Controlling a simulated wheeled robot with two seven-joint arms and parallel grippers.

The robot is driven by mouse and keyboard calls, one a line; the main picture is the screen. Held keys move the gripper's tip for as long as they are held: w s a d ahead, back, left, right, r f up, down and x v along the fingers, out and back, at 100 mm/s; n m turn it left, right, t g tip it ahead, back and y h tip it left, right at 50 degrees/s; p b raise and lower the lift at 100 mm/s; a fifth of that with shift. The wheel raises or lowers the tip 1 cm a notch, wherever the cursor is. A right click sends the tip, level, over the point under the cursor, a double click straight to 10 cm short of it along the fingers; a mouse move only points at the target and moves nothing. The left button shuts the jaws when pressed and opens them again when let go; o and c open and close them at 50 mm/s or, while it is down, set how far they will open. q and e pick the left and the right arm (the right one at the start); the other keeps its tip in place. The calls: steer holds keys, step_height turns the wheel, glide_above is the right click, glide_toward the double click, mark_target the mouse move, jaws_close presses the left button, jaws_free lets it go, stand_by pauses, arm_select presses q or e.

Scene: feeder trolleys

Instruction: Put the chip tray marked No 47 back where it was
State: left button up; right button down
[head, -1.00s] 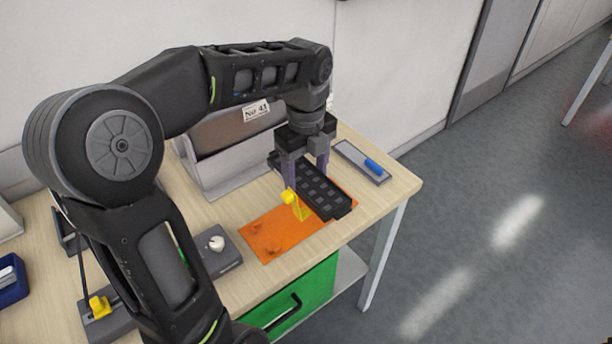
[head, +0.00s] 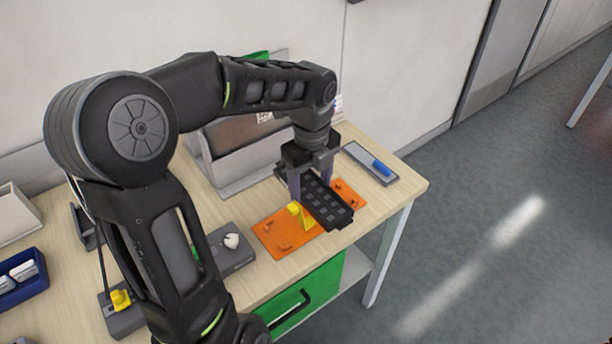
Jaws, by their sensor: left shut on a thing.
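A black chip tray (head: 328,206) with rows of square pockets is held by my left gripper (head: 312,182). The gripper's fingers are closed on it, and no number on the tray can be read. The tray is over the right part of an orange plate (head: 275,232) with a yellow upright piece (head: 298,213) beside it. I cannot tell whether the tray touches the plate. Behind the gripper stands a grey holder (head: 215,165) with a brown front, its label mostly hidden by my arm. My right gripper is not in view.
A grey plate with a blue piece (head: 381,167) lies at the table's back right. A grey box with a white knob (head: 232,241) stands left of the orange plate. A blue bin (head: 22,285) is at far left. A green drawer (head: 310,295) is below the table's front edge.

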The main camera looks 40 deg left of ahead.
mark_target(311, 203)
arm_select(q)
steer(key=shift+w+f, duration=0.1)
steer(key=shift+w, duration=0.1)
steer(key=shift+s+f, duration=0.1)
step_height(311, 203, down, 6)
steer(key=b, duration=0.6)
steer(key=shift+f, duration=0.25)
steer(key=shift+f+b, duration=0.45)
steer(key=shift+f, duration=0.1)
steer(key=o, duration=1.8)
